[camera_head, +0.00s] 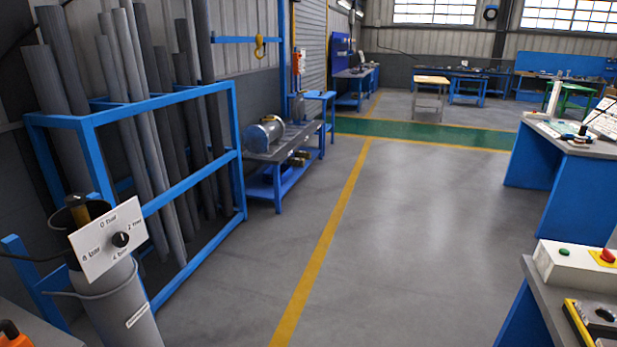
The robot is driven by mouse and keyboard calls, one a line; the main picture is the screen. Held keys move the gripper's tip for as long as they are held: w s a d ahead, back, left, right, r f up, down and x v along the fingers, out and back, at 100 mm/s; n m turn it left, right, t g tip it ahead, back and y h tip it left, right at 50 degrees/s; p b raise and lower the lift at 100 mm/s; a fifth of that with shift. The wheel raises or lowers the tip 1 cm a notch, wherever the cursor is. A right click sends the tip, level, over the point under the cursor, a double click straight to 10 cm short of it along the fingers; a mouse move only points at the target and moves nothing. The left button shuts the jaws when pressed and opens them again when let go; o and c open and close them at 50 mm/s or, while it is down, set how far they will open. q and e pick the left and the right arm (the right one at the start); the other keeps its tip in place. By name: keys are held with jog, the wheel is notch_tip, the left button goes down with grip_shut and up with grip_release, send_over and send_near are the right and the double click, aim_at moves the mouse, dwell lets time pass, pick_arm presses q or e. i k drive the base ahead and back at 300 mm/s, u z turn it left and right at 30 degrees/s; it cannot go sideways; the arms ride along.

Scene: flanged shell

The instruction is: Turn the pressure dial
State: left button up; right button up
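The pressure dial (121,239) is a small round black knob on a white panel (97,256). The panel is tilted and fixed near the top of a grey upright cylinder (124,306) at the lower left. Neither of my grippers shows in this view.
A blue rack (160,100) of grey pipes stands behind the cylinder. A workbench corner with a control box (575,265) is at the lower right. An orange and black object (10,332) sits at the lower left edge. The grey floor (400,240) between is clear.

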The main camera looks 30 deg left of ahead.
aim_at(121, 239)
jog(key=u, duration=0.1)
jog(key=i, duration=1.65)
jog(key=u, duration=0.65)
jog(key=i, duration=1.05)
jog(key=u, duration=1.65)
jog(key=i, duration=1.05)
jog(key=u, duration=0.9)
